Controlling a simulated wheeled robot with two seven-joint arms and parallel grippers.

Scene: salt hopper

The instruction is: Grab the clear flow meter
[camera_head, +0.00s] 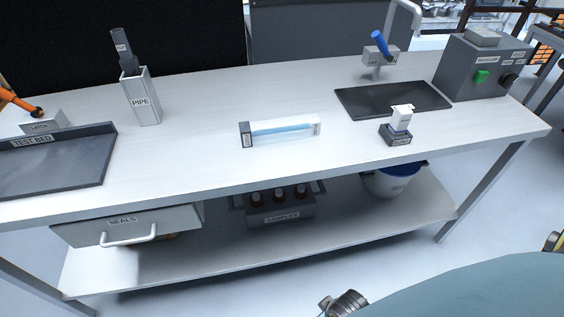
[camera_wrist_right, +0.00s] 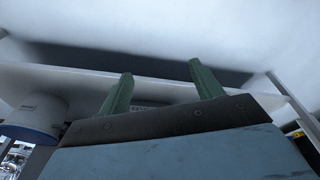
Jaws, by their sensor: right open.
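The clear flow meter (camera_head: 295,133), a see-through block with a blue tube inside and a dark labelled end cap on its left, lies on its side on the white bench top near the middle. Nothing touches it in the head view. My right gripper shows in the right wrist view (camera_wrist_right: 162,82), with two green fingers spread apart and nothing between them. The flow meter cannot be made out in that view. My left gripper is not in view.
A labelled pipe holder (camera_head: 142,100) stands left of the meter. A small block on a dark base (camera_head: 396,137) and a black mat (camera_head: 385,98) are to its right. A drawer (camera_head: 130,226), a samples rack (camera_head: 280,214) and a bucket (camera_head: 392,184) are below. The bench around the meter is clear.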

